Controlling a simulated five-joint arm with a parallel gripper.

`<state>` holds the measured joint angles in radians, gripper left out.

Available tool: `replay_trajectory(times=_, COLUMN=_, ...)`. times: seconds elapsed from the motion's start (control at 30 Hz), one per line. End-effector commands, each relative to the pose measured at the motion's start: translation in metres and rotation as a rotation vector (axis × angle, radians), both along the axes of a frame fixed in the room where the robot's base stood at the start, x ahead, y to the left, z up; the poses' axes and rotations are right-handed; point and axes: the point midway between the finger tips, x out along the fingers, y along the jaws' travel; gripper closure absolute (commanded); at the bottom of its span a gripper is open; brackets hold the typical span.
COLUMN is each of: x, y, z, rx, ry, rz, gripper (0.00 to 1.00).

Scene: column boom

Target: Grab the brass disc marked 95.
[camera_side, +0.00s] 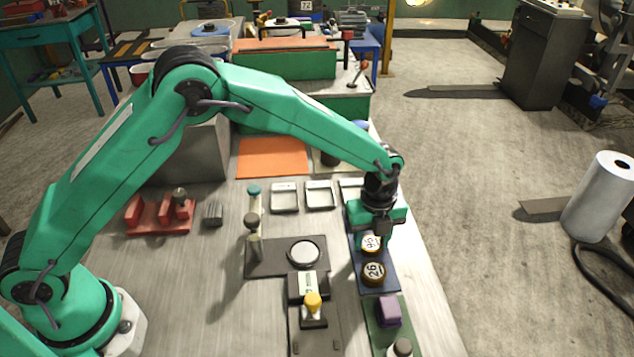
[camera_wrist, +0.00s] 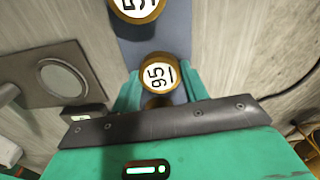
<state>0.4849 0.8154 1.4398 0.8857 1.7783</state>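The brass disc marked 95 (camera_side: 372,243) lies on a dark blue mat (camera_side: 388,283), and it also shows in the wrist view (camera_wrist: 158,73), white face up. My gripper (camera_side: 374,233) is low over the mat at this disc. In the wrist view my gripper (camera_wrist: 160,82) is open, one green finger on each side of the disc, with nothing visibly clamped. A disc marked 26 (camera_side: 374,273) lies on the mat nearer the side camera. Another brass disc (camera_wrist: 137,6) is cut off at the top of the wrist view; its marking is only partly visible.
A dark plate with a round pan (camera_side: 303,252) stands left of the mat. A yellow-knobbed piece (camera_side: 313,302) is in front of it. A green mat (camera_side: 381,333) with a purple block (camera_side: 388,311) lies nearer the side camera. The bench strip right of the blue mat is clear.

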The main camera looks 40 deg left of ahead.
Motion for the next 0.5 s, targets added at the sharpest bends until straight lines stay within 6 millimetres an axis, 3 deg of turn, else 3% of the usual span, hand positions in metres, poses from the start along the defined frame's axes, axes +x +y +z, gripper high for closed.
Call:
replay_trajectory(times=0.03, x=-0.0002, y=0.0001, z=0.0, rx=0.001, ry=0.001, rz=0.0, gripper=0.71)
replay_trajectory(times=0.13, x=0.0003, y=-0.0001, z=0.0008, rx=-0.001, ry=-0.001, rz=0.0, gripper=0.89)
replay_trajectory(times=0.5, x=0.0005, y=-0.0003, z=0.005, rx=-0.001, ry=-0.002, rz=0.0, gripper=0.89)
